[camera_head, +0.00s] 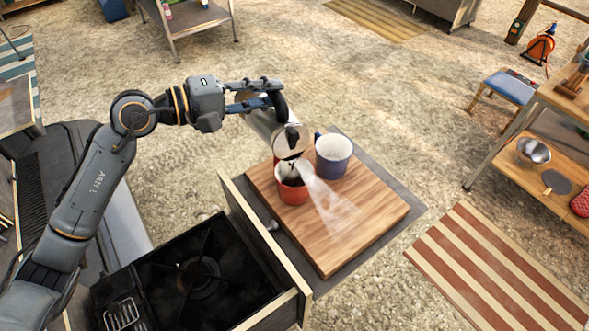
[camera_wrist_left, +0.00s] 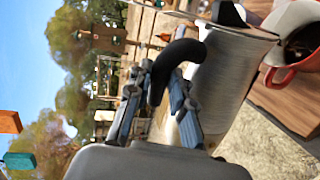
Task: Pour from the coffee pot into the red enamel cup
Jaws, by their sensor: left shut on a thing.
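My left gripper (camera_head: 254,96) is shut on the black handle of the metal coffee pot (camera_head: 262,119). The pot is tilted, its lid end low and above the red enamel cup (camera_head: 291,188). Something dark shows inside the cup, and pale steam spreads to its lower right. The cup stands upright on a wooden board (camera_head: 345,232). In the left wrist view, the gripper (camera_wrist_left: 165,95) holds the handle beside the pot's brushed body (camera_wrist_left: 222,80), with the red cup (camera_wrist_left: 296,45) close by at the right edge. Whether liquid is flowing is not clear. My right gripper is not in view.
A blue enamel cup (camera_head: 333,158) stands on the board right beside the red cup. An open drawer with a black stove (camera_head: 200,275) lies at lower left of the board. The board's right and front parts are clear.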

